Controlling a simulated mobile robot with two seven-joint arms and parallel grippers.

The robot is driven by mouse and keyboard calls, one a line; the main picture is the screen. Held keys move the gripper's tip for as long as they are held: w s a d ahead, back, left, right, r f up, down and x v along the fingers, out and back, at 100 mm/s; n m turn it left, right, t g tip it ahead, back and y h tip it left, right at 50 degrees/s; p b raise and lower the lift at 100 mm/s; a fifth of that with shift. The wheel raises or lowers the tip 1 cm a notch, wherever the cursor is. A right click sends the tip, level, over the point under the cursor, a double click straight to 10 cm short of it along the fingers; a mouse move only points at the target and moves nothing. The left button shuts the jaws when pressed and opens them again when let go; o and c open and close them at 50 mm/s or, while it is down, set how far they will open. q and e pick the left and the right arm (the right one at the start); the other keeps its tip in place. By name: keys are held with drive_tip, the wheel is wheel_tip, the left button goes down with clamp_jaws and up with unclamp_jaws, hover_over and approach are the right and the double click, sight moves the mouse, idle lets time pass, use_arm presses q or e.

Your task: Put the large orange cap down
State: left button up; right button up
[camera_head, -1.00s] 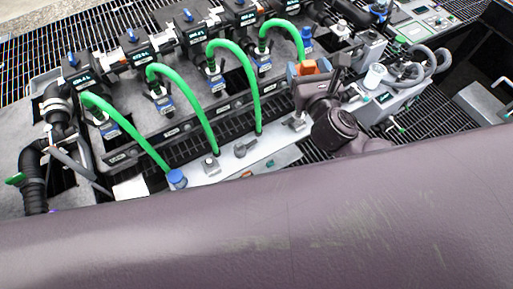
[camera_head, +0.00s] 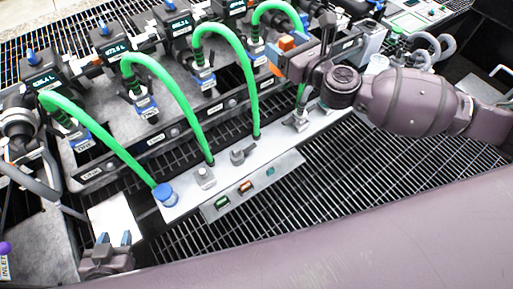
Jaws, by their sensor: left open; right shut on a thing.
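The large orange cap (camera_head: 287,43) shows as a small orange piece at the tip of my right gripper (camera_head: 284,53), at the top right of centre. My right gripper is shut on it, and its fingers and wrist hide part of it. The cap is near the rightmost green hose; I cannot tell whether it touches anything below. My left gripper (camera_head: 115,240) is at the lower left, with two blue-tipped fingers apart and nothing visible between them. It is just in front of a white plate (camera_head: 113,214).
Several green hoses (camera_head: 186,105) arch from the dark metered manifold to a pale fitting strip (camera_head: 223,170). A blue cap (camera_head: 165,194) stands on the strip's left end. Dark grating (camera_head: 340,190) in front is mostly clear.

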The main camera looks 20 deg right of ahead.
drive_tip(key=w+f+n+g+y+b, duration=0.1)
drive_tip(key=w+f+y+b, duration=0.2)
drive_tip(key=f, duration=0.5)
drive_tip(key=w+f+n+g+y+b, duration=0.1)
drive_tip(key=w+f+n+b, duration=0.2)
drive_tip(key=f, duration=0.5)
drive_tip(key=g+y+b, duration=0.1)
drive_tip(key=b, duration=1.4)
hover_over(268, 142)
wheel_tip(268, 142, down, 29)
drive_tip(key=shift+r, duration=0.1)
drive_tip(key=shift+f, duration=0.2)
use_arm(q)
wheel_tip(268, 142, down, 13)
drive_tip(key=s+t, duration=0.1)
drive_tip(key=shift+s+f+h, duration=0.2)
drive_tip(key=shift+s+h, duration=0.1)
drive_tip(key=shift+s, duration=0.05)
use_arm(e)
drive_tip(key=shift+r, duration=0.1)
use_arm(q)
drive_tip(key=shift+d, duration=0.1)
use_arm(e)
drive_tip(key=shift+w, duration=0.1)
drive_tip(key=o, duration=1)
drive_tip(key=shift+f, duration=0.2)
